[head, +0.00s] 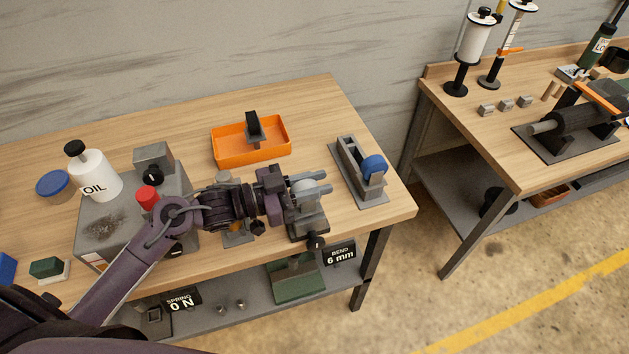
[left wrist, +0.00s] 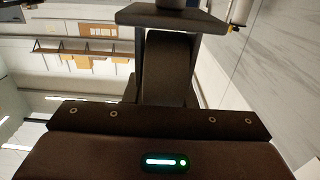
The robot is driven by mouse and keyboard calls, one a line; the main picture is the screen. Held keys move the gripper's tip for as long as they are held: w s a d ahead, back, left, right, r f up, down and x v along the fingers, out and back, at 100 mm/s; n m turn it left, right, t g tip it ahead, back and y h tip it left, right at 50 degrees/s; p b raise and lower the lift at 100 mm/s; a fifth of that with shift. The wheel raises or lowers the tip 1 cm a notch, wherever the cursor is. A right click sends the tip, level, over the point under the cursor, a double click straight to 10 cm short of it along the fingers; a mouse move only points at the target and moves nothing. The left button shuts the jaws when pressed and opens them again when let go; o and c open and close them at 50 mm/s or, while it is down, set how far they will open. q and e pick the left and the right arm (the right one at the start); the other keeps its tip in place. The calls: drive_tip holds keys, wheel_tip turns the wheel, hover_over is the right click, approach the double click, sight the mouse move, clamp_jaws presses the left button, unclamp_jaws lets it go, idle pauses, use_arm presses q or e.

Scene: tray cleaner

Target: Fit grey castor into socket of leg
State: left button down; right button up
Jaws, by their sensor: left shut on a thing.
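My left gripper (head: 318,184) reaches in from the left and is shut on the grey castor (head: 305,190), whose pale round wheel shows between the fingers. In the left wrist view, a dark rounded wheel (left wrist: 168,70) fills the space between the fingers, with a flat plate (left wrist: 170,17) beyond it. The castor is over or just at a grey clamp block (head: 308,222) with a black knob near the table's front edge. The leg's socket is not clearly visible; the gripper and castor cover that spot. I cannot tell whether the castor touches the block. My right gripper is not in view.
An orange tray (head: 231,158) with a black-wheeled piece (head: 254,128) stands behind. A grey fixture (head: 350,165) with a blue wheel (head: 374,166) stands right of the gripper. A grey machine (head: 108,222) and an oil bottle (head: 95,178) stand left. Bare table lies between tray and fixture.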

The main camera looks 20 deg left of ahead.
use_arm(q)
drive_tip(key=shift+f+b, duration=0.3)
drive_tip(key=shift+f, duration=0.25)
drive_tip(key=c, duration=1.1)
unclamp_jaws()
wheel_tip(320, 180, up, 20)
drive_tip(key=shift+r+b, duration=0.1)
drive_tip(key=shift+b, duration=0.7)
